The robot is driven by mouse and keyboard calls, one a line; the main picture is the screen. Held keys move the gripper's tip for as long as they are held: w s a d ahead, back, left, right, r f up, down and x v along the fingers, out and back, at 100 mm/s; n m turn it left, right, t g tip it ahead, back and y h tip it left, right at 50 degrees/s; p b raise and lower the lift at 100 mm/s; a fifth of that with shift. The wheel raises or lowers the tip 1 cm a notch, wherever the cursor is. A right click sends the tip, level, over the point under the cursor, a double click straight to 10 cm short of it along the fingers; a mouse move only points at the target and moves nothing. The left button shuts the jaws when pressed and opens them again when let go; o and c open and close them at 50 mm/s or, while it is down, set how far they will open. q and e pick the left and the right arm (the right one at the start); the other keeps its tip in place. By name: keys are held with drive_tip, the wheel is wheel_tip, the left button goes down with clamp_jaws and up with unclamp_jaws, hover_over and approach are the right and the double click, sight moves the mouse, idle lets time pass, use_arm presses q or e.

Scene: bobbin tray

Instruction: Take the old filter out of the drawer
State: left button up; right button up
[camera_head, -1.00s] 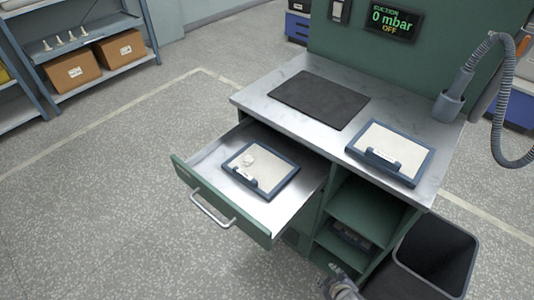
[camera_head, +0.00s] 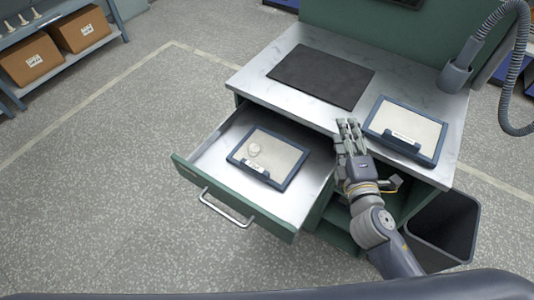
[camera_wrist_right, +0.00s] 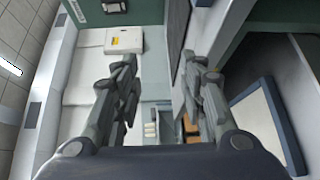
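My right gripper (camera_head: 349,124) is right of the drawer, by the counter's front edge and apart from the filter. In the right wrist view its two fingers (camera_wrist_right: 160,95) stand apart with nothing between them. A second blue-framed filter (camera_head: 405,130) lies on the countertop, right of my gripper; a framed panel also shows at the right of the wrist view (camera_wrist_right: 262,112). My left gripper is not in view.
A dark mat (camera_head: 320,75) lies on the countertop (camera_head: 262,62). A grey hose (camera_head: 489,45) hangs at the right. An open dark bin (camera_head: 443,228) stands right of the cabinet. The floor left of the drawer is clear.

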drive_tip(key=a+n+y, duration=0.9)
drive_tip(key=n, duration=0.5)
drive_tip(key=s+a+f+n+g+y, duration=0.1)
drive_tip(key=a+f+n+g+y, duration=0.3)
drive_tip(key=n, duration=0.5)
drive_tip(key=n+g+h, duration=0.2)
drive_tip(key=n+g, duration=0.3)
approach(255, 167)
drive_tip(key=s+d+r, duration=0.1)
drive_tip(key=d+r, duration=0.1)
drive_tip(key=shift+f+n, duration=0.3)
drive_tip(key=shift+f, duration=0.25)
drive_tip(key=x, duration=1)
drive_tip(key=shift+a+f+p, duration=0.1)
drive_tip(key=shift+a+p, duration=0.15)
drive_tip(key=shift+p, duration=0.1)
clamp_jaws()
